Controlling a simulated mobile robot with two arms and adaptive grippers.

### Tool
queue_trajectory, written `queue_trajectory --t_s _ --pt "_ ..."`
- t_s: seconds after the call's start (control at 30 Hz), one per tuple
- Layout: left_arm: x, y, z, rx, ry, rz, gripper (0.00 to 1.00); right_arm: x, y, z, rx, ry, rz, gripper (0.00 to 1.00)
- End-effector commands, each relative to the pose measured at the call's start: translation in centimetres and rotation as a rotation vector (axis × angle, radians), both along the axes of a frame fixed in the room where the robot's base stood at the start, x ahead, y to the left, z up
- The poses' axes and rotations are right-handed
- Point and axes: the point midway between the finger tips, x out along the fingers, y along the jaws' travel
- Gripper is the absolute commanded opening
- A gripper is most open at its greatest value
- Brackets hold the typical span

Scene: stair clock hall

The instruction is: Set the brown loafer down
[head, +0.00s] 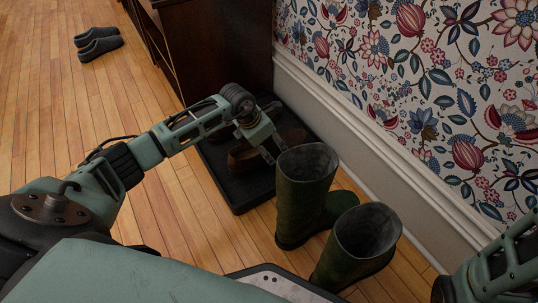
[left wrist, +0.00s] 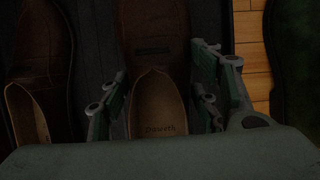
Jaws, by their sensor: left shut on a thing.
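My left gripper (head: 268,148) is shut on a brown loafer (head: 243,158), low over a black tray (head: 240,193). In the left wrist view the held loafer (left wrist: 158,112) lies between the two fingers, its insole lettering showing. Its sole is hidden, so I cannot tell whether it touches the tray. Another brown loafer (left wrist: 27,115) is beside it on the left in that view. In the head view part of this second loafer (head: 293,136) shows behind the gripper. My right gripper is not in view.
Two green boots (head: 300,195) (head: 358,250) stand upright just right of the tray. A flowered wall with a white baseboard (head: 345,125) runs behind. A dark cabinet (head: 225,45) stands beyond the tray. Grey slippers (head: 98,43) lie far left on the open wooden floor.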

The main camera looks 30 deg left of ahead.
Motion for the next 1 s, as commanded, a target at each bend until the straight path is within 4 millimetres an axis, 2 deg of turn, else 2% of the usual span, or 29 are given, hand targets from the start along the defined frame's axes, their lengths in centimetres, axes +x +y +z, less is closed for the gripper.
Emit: queue_trajectory --t_s 0.03,0.17,0.57,0.6,0.8,1.0 --pt "0.0 0.0 -1.4 -0.001 0.0 0.0 0.18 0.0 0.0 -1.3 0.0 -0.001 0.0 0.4" --pt "0.0 0.0 -3.0 -0.001 -0.001 0.001 0.18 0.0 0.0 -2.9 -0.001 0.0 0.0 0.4" --pt "0.0 0.0 -3.2 -0.001 -0.001 0.001 0.18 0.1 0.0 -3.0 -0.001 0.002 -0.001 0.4" --pt "-0.1 0.0 -3.3 -0.001 0.002 0.001 0.59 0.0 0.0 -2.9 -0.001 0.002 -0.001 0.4" --pt "-0.1 0.0 -3.2 0.0 0.002 0.001 0.77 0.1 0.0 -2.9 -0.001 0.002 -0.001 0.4" --pt "-0.1 0.0 -3.2 0.0 0.002 0.001 0.77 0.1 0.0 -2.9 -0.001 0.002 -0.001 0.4"
